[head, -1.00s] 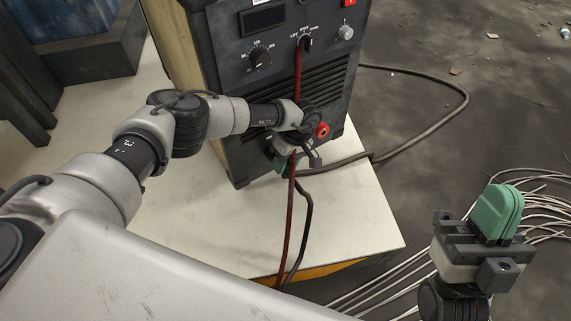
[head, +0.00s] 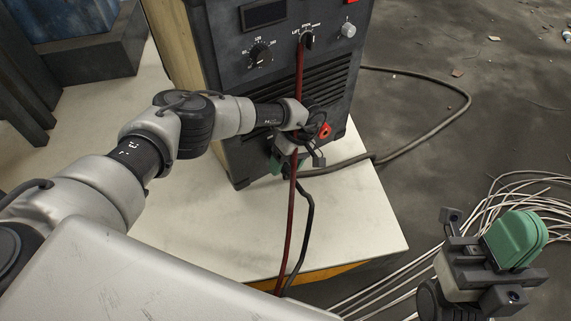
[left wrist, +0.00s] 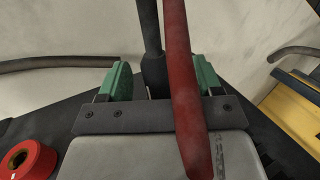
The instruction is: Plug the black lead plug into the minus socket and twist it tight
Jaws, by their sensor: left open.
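My left gripper (head: 282,160) is at the lower front of the machine, its green fingers spread apart in the left wrist view (left wrist: 160,82). The black lead plug (left wrist: 152,72) shows as a dark sleeve between those fingers, with a gap to each. Its far end and the minus socket are hidden. The black lead (head: 306,215) hangs from there over the table edge. The red cable (left wrist: 185,80) passes in front of the plug, close to the camera. My right gripper (head: 516,240), green fingers together, is over the floor at lower right, holding nothing visible.
The dark welding machine (head: 225,100) stands on a pale table (head: 350,225). The red socket (head: 325,131) is right of my left gripper and also shows in the left wrist view (left wrist: 27,160). A grey cable (head: 440,125) loops to the right. White wires (head: 395,285) lie on the floor.

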